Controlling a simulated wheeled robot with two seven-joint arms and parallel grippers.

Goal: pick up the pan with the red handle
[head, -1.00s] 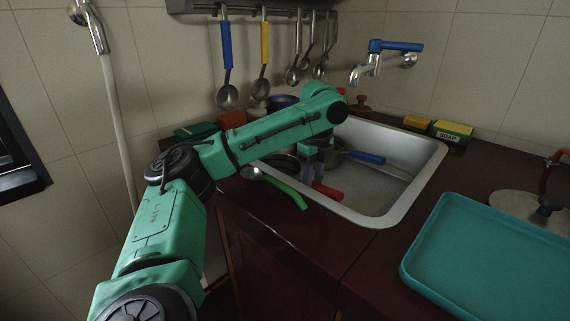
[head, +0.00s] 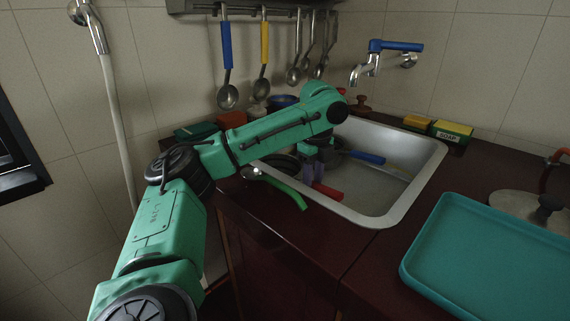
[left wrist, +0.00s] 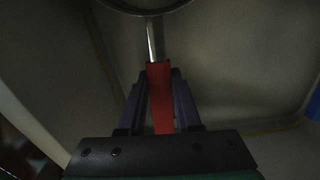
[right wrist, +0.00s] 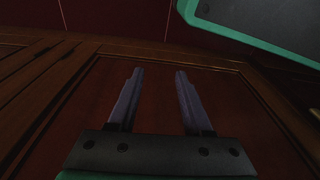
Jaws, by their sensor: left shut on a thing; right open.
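The red handle (head: 328,191) of a pan shows at the near left side of the sink. In the left wrist view the red handle (left wrist: 160,92) lies between the fingers, and a metal neck leads from it to the round pan rim (left wrist: 146,10) at the top edge. My left gripper (head: 314,180) reaches down into the sink and is shut on the red handle (left wrist: 161,75). Most of the pan is hidden by my left arm in the head view. My right gripper (right wrist: 153,75) is open and empty, facing a dark red cabinet front.
The steel sink (head: 432,165) also holds a blue-handled pan (head: 368,158). A green-handled utensil (head: 288,192) lies at the sink's left edge. A teal tray (head: 480,250) and a lid (head: 530,207) are on the right counter. Ladles (head: 228,95) hang above.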

